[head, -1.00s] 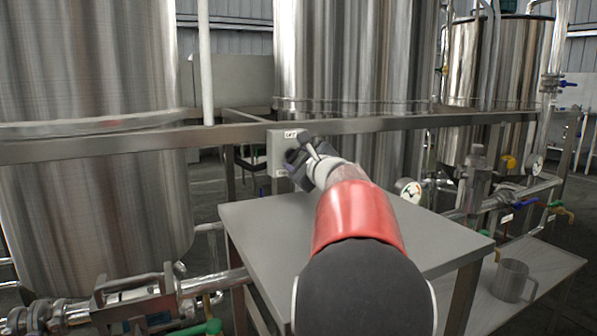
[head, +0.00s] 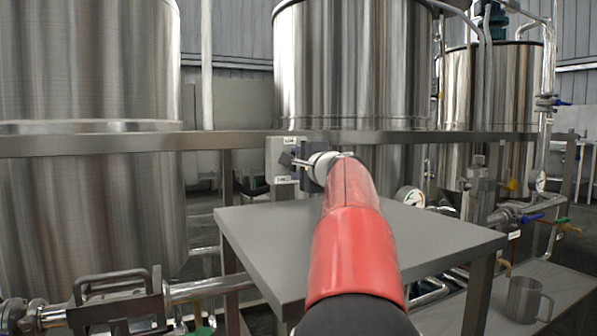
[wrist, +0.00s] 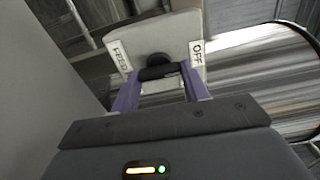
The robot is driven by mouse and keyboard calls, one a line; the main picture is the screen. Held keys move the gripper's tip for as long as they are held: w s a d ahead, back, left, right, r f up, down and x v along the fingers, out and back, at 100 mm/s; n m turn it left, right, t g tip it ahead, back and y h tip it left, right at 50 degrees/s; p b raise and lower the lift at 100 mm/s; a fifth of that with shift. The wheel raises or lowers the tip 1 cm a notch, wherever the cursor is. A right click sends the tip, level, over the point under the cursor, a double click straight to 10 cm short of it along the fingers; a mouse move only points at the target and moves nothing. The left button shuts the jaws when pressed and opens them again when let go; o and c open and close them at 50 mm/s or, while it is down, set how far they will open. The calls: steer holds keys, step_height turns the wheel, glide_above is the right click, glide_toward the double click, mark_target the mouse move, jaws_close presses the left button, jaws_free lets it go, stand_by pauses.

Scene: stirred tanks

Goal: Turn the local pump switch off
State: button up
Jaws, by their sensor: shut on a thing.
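The pump switch is a pale grey box (head: 281,160) mounted on the steel rail, with labels on its face. In the wrist view the switch box (wrist: 158,38) has a label (wrist: 197,52) that reads OFF on the right and another label (wrist: 119,57) on the left that seems to read FEED. A dark knob (wrist: 158,70) sits between them. My gripper (wrist: 160,80) has its two purple fingers shut on the knob. In the head view my gripper (head: 299,166) is against the box, and my red wrist hides part of it.
A grey table (head: 258,235) stands below the switch, under my arm. Large steel tanks (head: 85,80) stand behind the rail (head: 100,143). A metal mug (head: 523,299) stands on a lower shelf at the right. A pressure gauge (head: 410,197) is right of my arm.

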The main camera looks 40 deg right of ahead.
steer(key=shift+n, duration=0.3)
steer(key=o, duration=1)
steer(key=b+v, duration=0.1)
steer(key=v, duration=0.6)
steer(key=shift+s, duration=0.4)
